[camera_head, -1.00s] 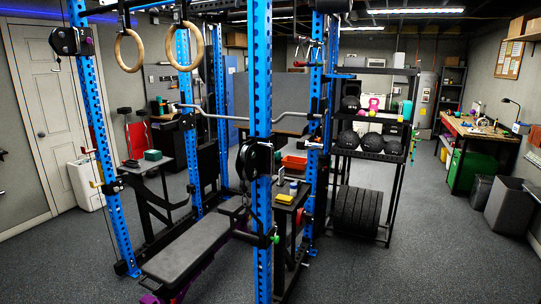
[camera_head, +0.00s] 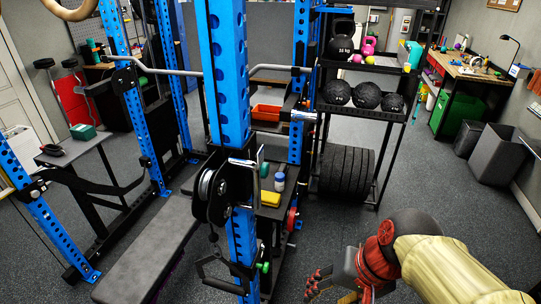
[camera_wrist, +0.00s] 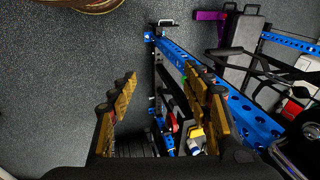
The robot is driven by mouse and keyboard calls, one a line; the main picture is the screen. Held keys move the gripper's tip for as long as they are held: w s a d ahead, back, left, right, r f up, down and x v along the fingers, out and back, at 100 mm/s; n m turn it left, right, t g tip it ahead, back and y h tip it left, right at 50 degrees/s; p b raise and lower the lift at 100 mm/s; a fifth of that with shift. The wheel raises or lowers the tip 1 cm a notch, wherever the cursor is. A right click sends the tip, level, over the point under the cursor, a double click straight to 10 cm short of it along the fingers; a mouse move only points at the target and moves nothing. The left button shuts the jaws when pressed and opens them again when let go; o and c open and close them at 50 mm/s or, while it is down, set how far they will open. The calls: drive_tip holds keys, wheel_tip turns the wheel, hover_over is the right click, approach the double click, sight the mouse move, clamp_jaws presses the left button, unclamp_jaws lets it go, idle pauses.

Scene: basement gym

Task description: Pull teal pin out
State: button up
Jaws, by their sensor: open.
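The blue rack is beyond the right finger; I cannot clearly tell the knob there.
A padded bench (camera_head: 150,255) lies left of the upright. A small black table behind it bears a yellow block (camera_head: 271,198) and a bottle (camera_head: 279,181). A red knob (camera_head: 292,218) sits nearby. A ball rack (camera_head: 360,113) stands behind.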

drive_tip(key=w+a+r+m+g+y+p, duration=0.3)
drive_tip(key=w+a+r+m+y+p, duration=0.2)
drive_tip(key=a+r+m+p, duration=0.15)
drive_tip(key=m+t+y+p, duration=0.7)
drive_tip(key=m+y+p, duration=0.2)
drive_tip(key=m+p, duration=0.55)
approach(268, 171)
drive_tip(key=a+b, duration=0.1)
drive_tip(key=a, duration=0.2)
drive_tip(key=x, duration=0.8)
drive_tip(key=shift+w+d+r+p, duration=0.1)
drive_tip(key=shift+w+d+p, duration=0.1)
drive_tip(key=shift+w+p, duration=0.15)
drive_tip(key=c, duration=0.3)
clamp_jaws()
